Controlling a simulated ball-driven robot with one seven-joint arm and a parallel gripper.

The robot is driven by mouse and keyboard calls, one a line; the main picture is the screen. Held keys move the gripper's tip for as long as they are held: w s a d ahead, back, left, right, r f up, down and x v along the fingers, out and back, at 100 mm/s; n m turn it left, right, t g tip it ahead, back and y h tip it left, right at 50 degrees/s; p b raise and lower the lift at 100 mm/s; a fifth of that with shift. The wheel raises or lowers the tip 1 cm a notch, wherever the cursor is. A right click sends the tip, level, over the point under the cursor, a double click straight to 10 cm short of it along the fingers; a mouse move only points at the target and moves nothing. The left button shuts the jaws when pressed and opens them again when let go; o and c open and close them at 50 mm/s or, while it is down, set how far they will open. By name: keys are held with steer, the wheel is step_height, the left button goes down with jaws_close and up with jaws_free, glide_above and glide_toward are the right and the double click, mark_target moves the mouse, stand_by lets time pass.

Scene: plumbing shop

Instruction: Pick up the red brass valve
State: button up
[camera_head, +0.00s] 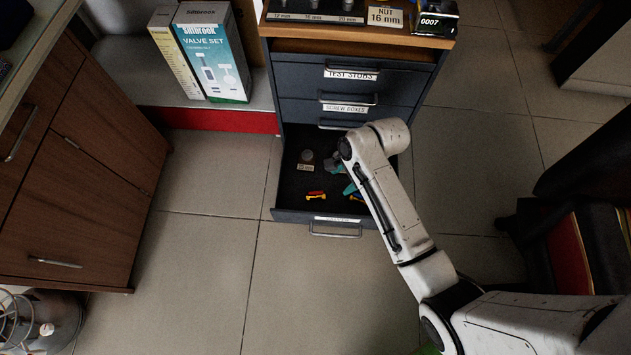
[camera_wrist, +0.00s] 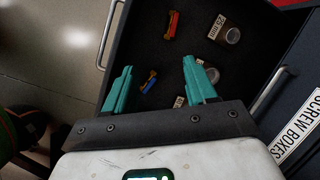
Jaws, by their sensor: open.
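The red brass valve (camera_head: 316,195) has a red handle on a brass-yellow body and lies on the dark floor of the open bottom drawer (camera_head: 289,215), near its front. It also shows in the wrist view (camera_wrist: 172,25), ahead of the fingers and apart from them. My gripper (camera_head: 344,178) is over the drawer, to the right of the valve in the head view. In the wrist view my gripper (camera_wrist: 159,65) has its teal fingers wide apart with nothing held between them. My arm and gripper hide part of the drawer's right side.
A blue-handled valve (camera_wrist: 150,82) lies near the left finger. A round fitting (camera_wrist: 233,36) sits by a 25 mm tag (camera_wrist: 219,25). Another fitting (camera_wrist: 212,74) is near the right finger. Shut drawers (camera_head: 349,88) rise behind; a wooden cabinet (camera_head: 80,170) stands left.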

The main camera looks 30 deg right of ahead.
mark_target(317, 192)
steer(key=w+a+f+m+b, duration=0.1)
steer(key=f+b, duration=0.1)
steer(key=f, duration=0.2)
steer(key=w+a+f+m+b, duration=0.1)
steer(key=w+f+m+b, duration=0.1)
steer(key=f+b, duration=0.1)
steer(key=w+a+f+m+y+b, duration=0.1)
steer(key=w+f+b, duration=0.1)
steer(key=f, duration=0.3)
steer(key=shift+f+m, duration=0.25)
steer(key=shift+m, duration=0.15)
steer(key=b+x, duration=0.4)
steer(key=x, duration=0.1)
steer(key=shift+a+b, duration=0.3)
steer(key=shift+b, duration=0.05)
jaws_close()
